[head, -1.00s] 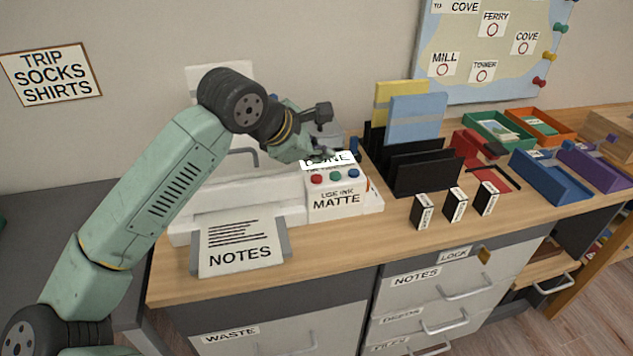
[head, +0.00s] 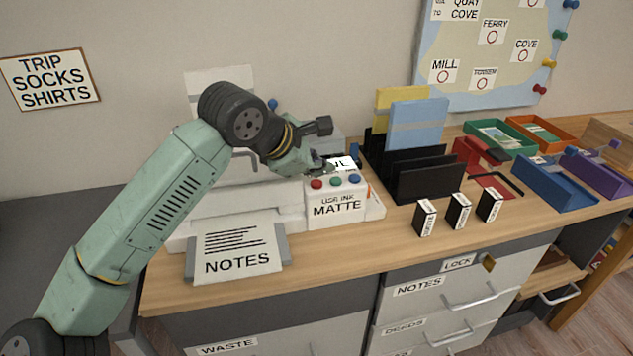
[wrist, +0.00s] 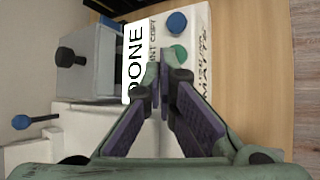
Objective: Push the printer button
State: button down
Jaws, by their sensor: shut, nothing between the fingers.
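The white printer (head: 235,200) stands on the desk with a printed NOTES sheet (head: 238,250) in its front tray. Its control panel (head: 337,208) is labelled "USE INK MATTE" and carries a red button (head: 316,184), a green button (head: 336,181) and a blue button (head: 353,179). In the wrist view the green button (wrist: 178,53) lies just beyond my fingertips, the blue button (wrist: 176,22) is farther off, and the red one is hidden. My gripper (wrist: 165,76) is shut and empty, over the panel. A display (wrist: 136,62) reads DONE. Contact with the panel cannot be told.
Three small ink boxes (head: 459,211) stand right of the printer. A black file rack (head: 425,172) with folders is behind them, and coloured trays (head: 553,178) lie farther right. A blue-knobbed lever (wrist: 35,121) is on the printer.

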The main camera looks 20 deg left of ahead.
aim_at(319, 185)
jog(key=shift+f, duration=0.2)
dwell(0.6)
jog(key=shift+f+b, duration=0.3)
jog(key=shift+b, duration=0.5)
jog(key=shift+f+b, duration=0.35)
jog(key=shift+b, duration=0.25)
dwell(0.5)
jog(key=shift+r, duration=0.85)
jog(key=shift+r+p, duration=1.3)
jog(key=shift+r, duration=1.2)
